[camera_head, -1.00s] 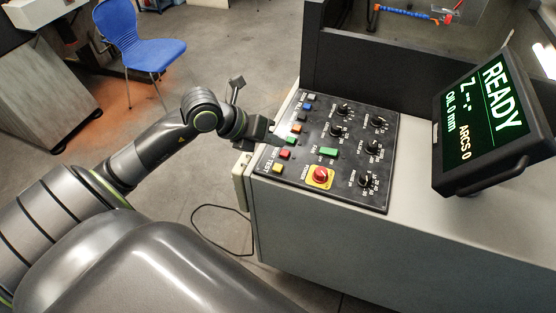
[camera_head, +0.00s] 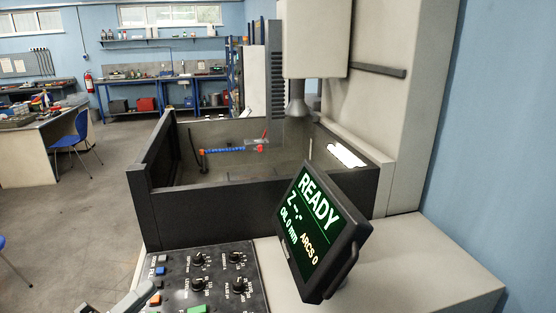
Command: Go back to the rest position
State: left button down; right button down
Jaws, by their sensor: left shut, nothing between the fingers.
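A grey end part of my left arm, at the left gripper (camera_head: 134,298), shows at the bottom edge, just left of the control panel (camera_head: 220,275). The gripper is shut with nothing in it. Most of it and the rest of the arm are cut off by the frame, so I cannot tell its exact distance from the panel. My right gripper is not in view.
The tilted monitor (camera_head: 318,232) reads READY and ARCS 0, right of the panel. Behind stands the dark-walled machine tank (camera_head: 225,215) with a blue-and-orange hose (camera_head: 228,150) inside. Open floor (camera_head: 75,235) lies to the left, with a blue chair (camera_head: 75,135).

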pick_arm(q)
jog(key=a+f+n+t+y, duration=0.2)
jog(key=a+n+t+y, duration=0.3)
jog(key=a+n+y, duration=0.9)
jog(key=s+a+f+n+g+y, duration=0.2)
jog(key=s+f+n+g+y, duration=0.4)
jog(key=f+n, duration=0.45)
jog(key=s+d+f+n+g+h, duration=0.2)
jog(key=s+d+f+g+h, duration=0.15)
jog(key=s+f+g, duration=0.35)
jog(key=s+d+f+n+g+h, duration=0.1)
jog(key=s+d+f+g+h, duration=0.1)
jog(key=s+d+f+g, duration=0.45)
jog(key=s+f+x, duration=0.1)
jog(key=s+x, duration=0.2)
jog(key=x, duration=1)
jog(key=s+x, duration=0.3)
jog(key=x, duration=1.1)
jog(key=s+d+f+g, duration=0.1)
jog(key=s+f, duration=1.4)
jog(key=shift+d, duration=0.25)
jog(key=shift+h, duration=0.25)
